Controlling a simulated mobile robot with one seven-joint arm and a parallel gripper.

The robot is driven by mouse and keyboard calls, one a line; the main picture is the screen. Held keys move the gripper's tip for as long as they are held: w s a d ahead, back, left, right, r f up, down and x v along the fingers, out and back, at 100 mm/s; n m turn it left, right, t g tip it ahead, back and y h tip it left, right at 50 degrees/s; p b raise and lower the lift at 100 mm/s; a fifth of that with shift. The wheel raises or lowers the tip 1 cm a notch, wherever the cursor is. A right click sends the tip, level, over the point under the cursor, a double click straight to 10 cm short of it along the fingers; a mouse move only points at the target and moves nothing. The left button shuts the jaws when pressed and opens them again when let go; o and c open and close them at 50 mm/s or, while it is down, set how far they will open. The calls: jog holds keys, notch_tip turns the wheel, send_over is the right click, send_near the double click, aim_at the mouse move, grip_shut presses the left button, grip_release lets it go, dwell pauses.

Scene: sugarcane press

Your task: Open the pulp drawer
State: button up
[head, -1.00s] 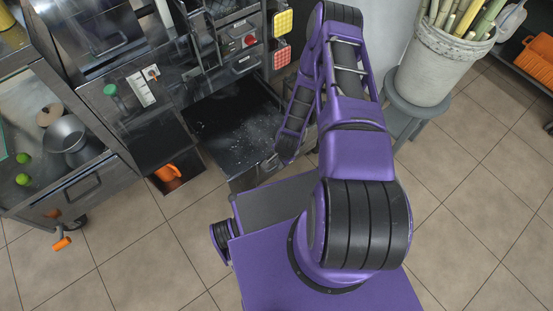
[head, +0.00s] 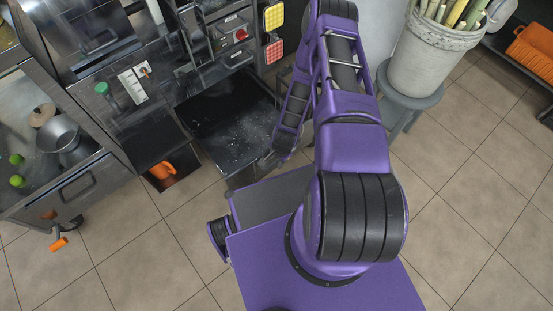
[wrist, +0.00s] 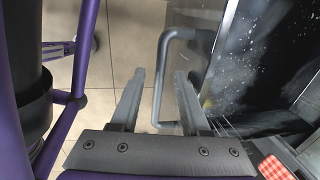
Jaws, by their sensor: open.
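The pulp drawer (head: 225,125) is a dark, flat tray with white specks, standing out from the press front in the head view. In the wrist view its dark inside (wrist: 255,65) lies at the right, and its grey bar handle (wrist: 159,80) stands out to the left of its front. My gripper (wrist: 160,78) is open, with one finger on each side of the handle bar. Gaps show between the bar and both fingers, so it is around the handle without a clear grip. In the head view my arm hides the gripper and most of the drawer front.
A metal cart with a pot (head: 62,140) and limes stands further left. A bucket of cane (head: 425,55) stands on a grey stool (head: 408,100) at the right. Tiled floor is clear in front.

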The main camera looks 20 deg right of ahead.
jog(key=shift+r, duration=0.1)
jog(key=s+d+r+p, duration=0.1)
jog(key=s+r+p, duration=0.2)
jog(key=r, duration=1.4)
